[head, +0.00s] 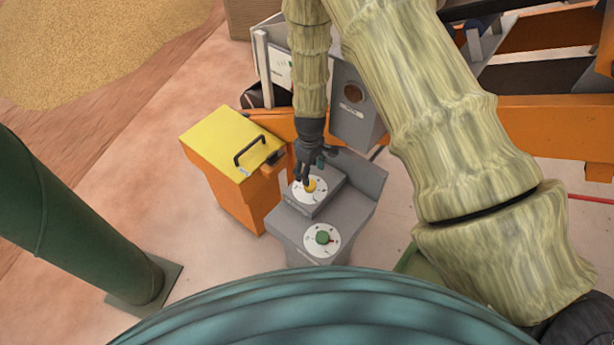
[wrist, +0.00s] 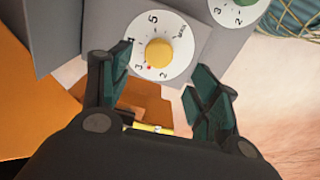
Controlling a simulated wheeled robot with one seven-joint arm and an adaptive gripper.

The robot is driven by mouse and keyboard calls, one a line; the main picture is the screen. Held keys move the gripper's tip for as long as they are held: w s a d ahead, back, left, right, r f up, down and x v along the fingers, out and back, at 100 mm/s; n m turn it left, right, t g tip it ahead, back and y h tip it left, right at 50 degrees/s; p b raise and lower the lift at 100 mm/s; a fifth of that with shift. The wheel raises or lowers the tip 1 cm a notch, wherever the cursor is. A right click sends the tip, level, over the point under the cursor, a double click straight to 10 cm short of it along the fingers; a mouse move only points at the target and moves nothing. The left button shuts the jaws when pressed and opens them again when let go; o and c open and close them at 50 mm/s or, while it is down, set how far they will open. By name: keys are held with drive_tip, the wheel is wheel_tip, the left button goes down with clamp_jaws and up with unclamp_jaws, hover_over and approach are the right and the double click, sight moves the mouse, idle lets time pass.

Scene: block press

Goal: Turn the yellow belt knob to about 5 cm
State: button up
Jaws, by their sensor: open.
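The yellow belt knob (head: 310,185) sits on a white round dial on the upper step of a grey console. In the wrist view the yellow knob (wrist: 159,53) shows clearly, with printed numbers around it. A small red mark lies at its lower left, close to the 3. My gripper (head: 311,171) is open, with its fingers by the knob in the head view. In the wrist view my gripper (wrist: 160,66) has one finger on each side of the dial's lower part, and nothing is held. I cannot tell whether a finger touches the knob.
A green knob (head: 322,238) on a second white dial sits on the console's lower step. An orange box with a yellow lid (head: 222,140) and black handle stands to the left. A grey box (head: 352,115) stands behind the console. A green post (head: 80,230) rises at left.

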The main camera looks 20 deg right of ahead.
sight(310, 187)
drive_tip(key=shift+d+f+p, duration=0.1)
drive_tip(key=shift+f+p, duration=0.9)
drive_tip(key=shift+f, duration=2.6)
drive_tip(key=c, duration=1)
